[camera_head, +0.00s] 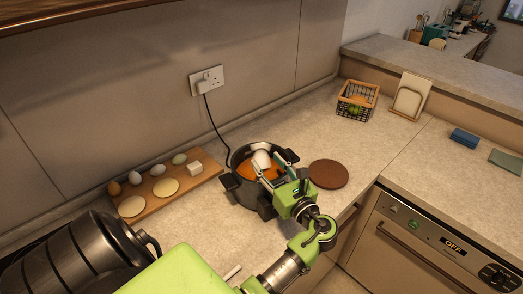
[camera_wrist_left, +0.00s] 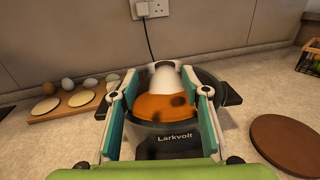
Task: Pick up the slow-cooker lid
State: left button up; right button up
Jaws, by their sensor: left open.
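The dark slow cooker (camera_head: 242,190) stands on the counter, with "Larkvolt" on its front in the left wrist view (camera_wrist_left: 175,142). A white knob-like piece (camera_head: 262,158) rises at its top above an orange area; it also shows in the left wrist view (camera_wrist_left: 165,76). This looks like the lid's handle, with orange food seen through a clear lid, but I cannot make out the lid's rim. My left gripper (camera_head: 267,163) is over the cooker, open, its two fingers on either side of the white knob in the left wrist view (camera_wrist_left: 158,82). My right gripper is out of view.
A brown round mat (camera_head: 328,174) lies right of the cooker, with free counter around it. A wooden board (camera_head: 175,194) with eggs and pale discs lies left. A black cord runs to the wall socket (camera_head: 207,80). A wire basket (camera_head: 357,98) stands at the back right.

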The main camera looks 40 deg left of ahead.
aim_at(264, 156)
pick_arm(q)
jog(key=shift+w+a, duration=0.15)
jog(key=shift+a, duration=0.2)
jog(key=b+x, duration=0.1)
jog(key=x, duration=0.1)
jog(key=b+x, duration=0.2)
jog(key=shift+w+a+f, duration=0.1)
jog(key=shift+w+f, duration=0.1)
jog(key=shift+w, duration=0.25)
jog(key=shift+w+a, duration=0.15)
jog(key=shift+a, duration=0.25)
jog(key=shift+r, duration=0.1)
jog(key=shift+d, duration=0.1)
grip_shut()
